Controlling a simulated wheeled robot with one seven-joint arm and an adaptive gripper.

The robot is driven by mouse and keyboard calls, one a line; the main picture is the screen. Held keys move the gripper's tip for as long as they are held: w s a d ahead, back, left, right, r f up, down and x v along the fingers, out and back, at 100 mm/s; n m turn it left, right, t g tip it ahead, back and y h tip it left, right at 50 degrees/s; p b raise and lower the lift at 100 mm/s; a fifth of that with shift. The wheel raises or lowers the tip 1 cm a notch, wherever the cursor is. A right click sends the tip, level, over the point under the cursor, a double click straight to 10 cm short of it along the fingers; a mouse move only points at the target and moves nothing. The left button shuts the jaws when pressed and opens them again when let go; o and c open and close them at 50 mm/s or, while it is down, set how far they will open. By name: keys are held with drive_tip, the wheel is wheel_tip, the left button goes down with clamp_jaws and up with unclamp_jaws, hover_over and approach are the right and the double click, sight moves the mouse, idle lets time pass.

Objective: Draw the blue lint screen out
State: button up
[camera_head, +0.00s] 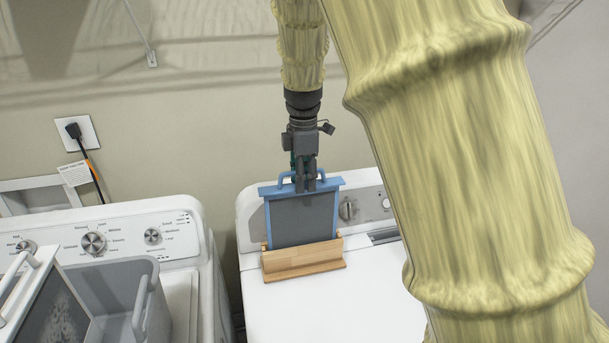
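The blue lint screen (303,222) is a flat grey panel with a blue frame and a blue handle on top. It stands nearly upright, its lower edge hidden behind or inside a wooden holder (303,260) on the white right-hand machine (330,307). My gripper (308,187) points down from above at the top of the screen, with its fingers at the handle. The fingers overlap the handle and look close together, but whether they are closed on it is too small to tell.
My large arm link covers the right side of the view. A second white machine (150,235) with dials stands at the left, with a grey basket (113,275) in front. A wall outlet (78,133) with a plugged cord is behind. The right-hand machine's top is clear before the holder.

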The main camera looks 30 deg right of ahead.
drive_tip(key=shift+f+b, duration=1.5)
drive_tip(key=shift+f, duration=0.75)
drive_tip(key=c, duration=0.7)
drive_tip(key=shift+o, duration=1.4)
drive_tip(key=shift+r, duration=0.1)
drive_tip(key=shift+c, duration=0.6)
